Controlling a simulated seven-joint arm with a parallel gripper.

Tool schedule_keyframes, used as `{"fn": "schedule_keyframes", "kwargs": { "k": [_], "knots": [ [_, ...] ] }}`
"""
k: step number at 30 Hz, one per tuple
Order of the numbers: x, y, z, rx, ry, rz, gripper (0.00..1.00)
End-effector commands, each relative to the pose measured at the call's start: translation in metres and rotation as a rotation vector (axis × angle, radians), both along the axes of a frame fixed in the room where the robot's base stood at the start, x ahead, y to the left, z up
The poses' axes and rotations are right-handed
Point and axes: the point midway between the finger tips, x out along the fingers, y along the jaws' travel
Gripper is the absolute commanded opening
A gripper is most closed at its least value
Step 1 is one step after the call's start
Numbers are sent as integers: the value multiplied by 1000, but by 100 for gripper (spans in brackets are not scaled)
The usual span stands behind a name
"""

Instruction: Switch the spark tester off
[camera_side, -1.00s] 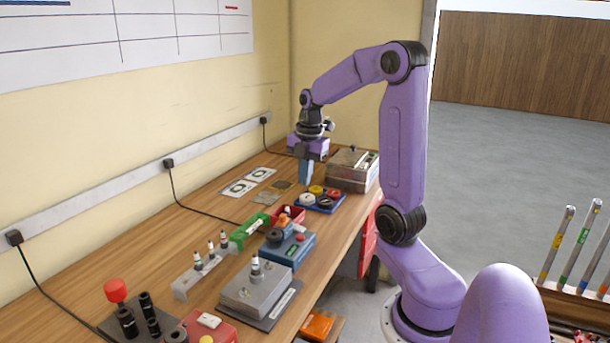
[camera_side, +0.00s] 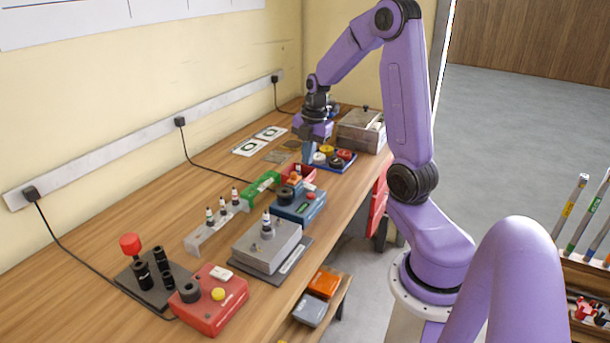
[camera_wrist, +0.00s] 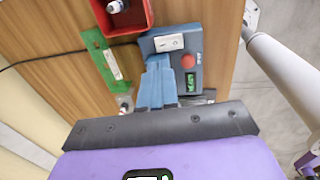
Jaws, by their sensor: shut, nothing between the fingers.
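A blue box device (camera_side: 299,206) stands on the bench, with a black knob, an orange part and a small green display. In the wrist view the blue box (camera_wrist: 212,70) shows a white rocker switch (camera_wrist: 170,42), a red button (camera_wrist: 188,61) and the green display (camera_wrist: 192,83). A red box device (camera_side: 215,305) with a yellow button and white switch stands nearer the side camera. I cannot tell from labels which is the spark tester. My gripper (camera_side: 308,158) is shut and empty, pointing down beyond the blue box. In the wrist view its fingers (camera_wrist: 158,62) overlap the box's left part, hiding it.
A red bin (camera_side: 302,173) and green holder (camera_side: 262,183) adjoin the blue box. A blue tray of round caps (camera_side: 345,163) and a grey metal box (camera_side: 361,131) are behind. A grey block with a bottle (camera_side: 267,246) is in front.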

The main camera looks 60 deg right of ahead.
Motion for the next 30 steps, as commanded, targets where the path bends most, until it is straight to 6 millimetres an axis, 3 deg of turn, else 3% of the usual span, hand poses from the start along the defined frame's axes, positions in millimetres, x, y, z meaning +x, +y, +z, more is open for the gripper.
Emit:
{"fn": "schedule_keyframes", "kwargs": {
  "k": [6,12,30],
  "knots": [
    [4,0,-40,3,4,-2,0],
    [8,0,-62,1,3,0,0],
    [11,0,-72,1,16,2,0]
  ]
}}
